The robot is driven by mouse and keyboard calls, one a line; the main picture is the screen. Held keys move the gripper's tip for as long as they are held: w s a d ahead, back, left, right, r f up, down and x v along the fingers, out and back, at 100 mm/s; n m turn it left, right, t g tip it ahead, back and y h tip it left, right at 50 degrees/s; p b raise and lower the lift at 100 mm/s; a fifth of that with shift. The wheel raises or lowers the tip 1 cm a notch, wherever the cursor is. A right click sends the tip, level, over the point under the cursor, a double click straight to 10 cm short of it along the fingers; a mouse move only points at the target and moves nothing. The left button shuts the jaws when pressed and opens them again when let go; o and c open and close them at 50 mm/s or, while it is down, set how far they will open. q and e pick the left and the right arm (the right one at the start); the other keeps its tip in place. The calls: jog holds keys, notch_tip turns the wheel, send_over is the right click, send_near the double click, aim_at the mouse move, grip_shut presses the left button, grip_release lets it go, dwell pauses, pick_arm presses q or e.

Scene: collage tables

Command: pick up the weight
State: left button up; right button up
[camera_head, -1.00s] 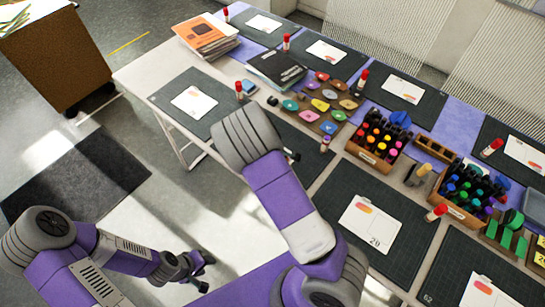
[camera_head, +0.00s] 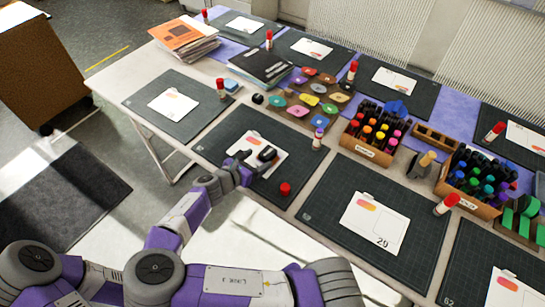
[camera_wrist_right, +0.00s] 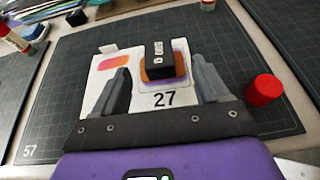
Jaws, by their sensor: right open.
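My right gripper (camera_wrist_right: 161,68) is open, with one finger on each side of the block and a gap to each. In the head view the right gripper (camera_head: 254,160) is low over the middle mat of the near row, and the weight (camera_head: 267,153) is a dark shape at its fingers. Whether the fingers touch it cannot be told there. My left gripper is not in view.
A board of coloured pieces (camera_head: 318,97), a crate of bottles (camera_head: 370,150) and stacked booklets (camera_head: 185,38) lie farther back. The near left mat (camera_head: 200,120) has clear room around its card.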

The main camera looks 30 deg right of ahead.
aim_at(267, 153)
jog(key=b+x, duration=0.2)
jog(key=x, duration=0.4)
jog(key=shift+w+d+f+b, duration=0.25)
jog(key=shift+f+b, duration=0.1)
jog(key=shift+w+d, duration=0.15)
jog(key=shift+d, duration=0.1)
grip_shut()
